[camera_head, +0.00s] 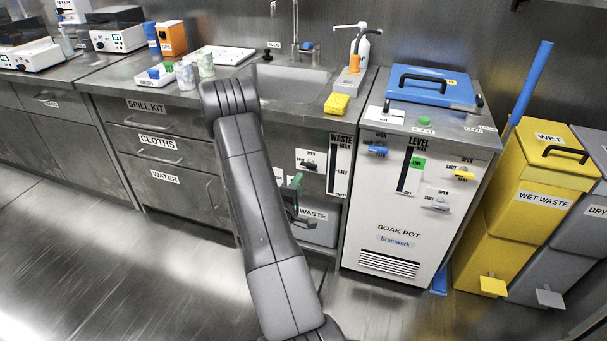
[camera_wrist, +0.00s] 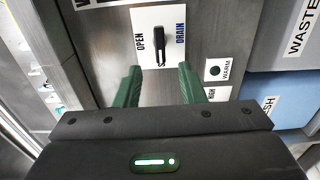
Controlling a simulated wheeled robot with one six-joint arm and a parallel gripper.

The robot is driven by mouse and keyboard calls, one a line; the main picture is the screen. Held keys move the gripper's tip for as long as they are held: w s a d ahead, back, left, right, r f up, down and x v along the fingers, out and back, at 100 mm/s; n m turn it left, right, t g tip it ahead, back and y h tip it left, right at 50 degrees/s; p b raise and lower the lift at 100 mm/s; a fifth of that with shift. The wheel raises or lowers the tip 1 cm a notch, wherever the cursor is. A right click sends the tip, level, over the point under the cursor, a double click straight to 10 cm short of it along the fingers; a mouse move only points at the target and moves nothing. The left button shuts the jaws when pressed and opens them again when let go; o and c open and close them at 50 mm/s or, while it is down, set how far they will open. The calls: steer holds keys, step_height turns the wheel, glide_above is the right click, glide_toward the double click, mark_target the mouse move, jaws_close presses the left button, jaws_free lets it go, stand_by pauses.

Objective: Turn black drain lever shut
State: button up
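The black drain lever (camera_wrist: 159,46) sits on a white plate (camera_wrist: 178,20) in the wrist view, lying lengthwise between the words OPEN and DRAIN. No SHUT mark is legible there. In the head view the plate (camera_head: 309,160) is small on the steel front under the sink, and the lever's exact angle is hard to read. My gripper (camera_wrist: 160,80) has green fingers spread apart, with nothing between them. In the wrist view the lever's lower end lies just above the gap between the fingertips. I see no contact. In the head view my gripper (camera_head: 294,190) is partly hidden by my arm.
A WARM label with a black knob (camera_wrist: 214,70) is close by the right finger. A grey waste bin (camera_head: 319,228) stands below the plate. The white soak pot cabinet (camera_head: 398,210) with coloured levers stands to the right. The floor at the left (camera_head: 90,260) is clear.

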mark_target(308, 168)
steer(key=v, duration=0.4)
steer(key=shift+s+a, duration=0.15)
steer(key=shift+s, duration=0.25)
steer(key=shift+w, duration=0.1)
steer(key=b+x, duration=0.1)
steer(key=x, duration=1.2)
steer(key=shift+w, duration=0.3)
steer(key=shift+s, duration=0.1)
steer(key=shift+w+d+f, duration=0.1)
steer(key=shift+w+d, duration=0.15)
steer(key=shift+s+a+m, duration=0.1)
steer(key=shift+s+m, duration=0.05)
steer(key=shift+m, duration=0.75)
steer(key=m, duration=0.3)
steer(key=shift+b, duration=0.4)
steer(key=m, duration=0.5)
stand_by(0.4)
